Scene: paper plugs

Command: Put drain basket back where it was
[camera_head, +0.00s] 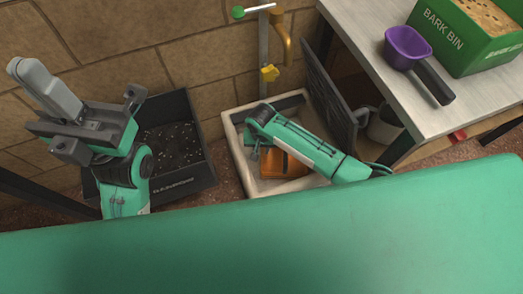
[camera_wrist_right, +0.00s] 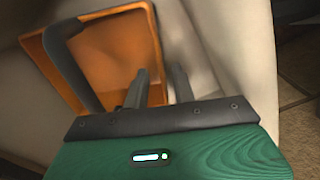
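The orange drain basket (camera_head: 285,163) lies in the pale sink (camera_head: 237,150), partly hidden by my right arm in the head view. In the right wrist view the basket (camera_wrist_right: 112,48) is large, with a dark curved handle (camera_wrist_right: 70,72) at its left. My right gripper (camera_wrist_right: 160,78) is at the basket's right wall. Its two fingers are apart, with the wall seeming to lie between them; contact cannot be made out. In the head view its tips are hidden.
A black tray (camera_head: 187,183) with dark speckled contents stands left of the sink. A brass tap (camera_head: 283,40) is behind the sink. A dark panel (camera_head: 330,98) stands at its right. The counter at right holds a purple scoop (camera_head: 407,45) and a green bark bin (camera_head: 470,40).

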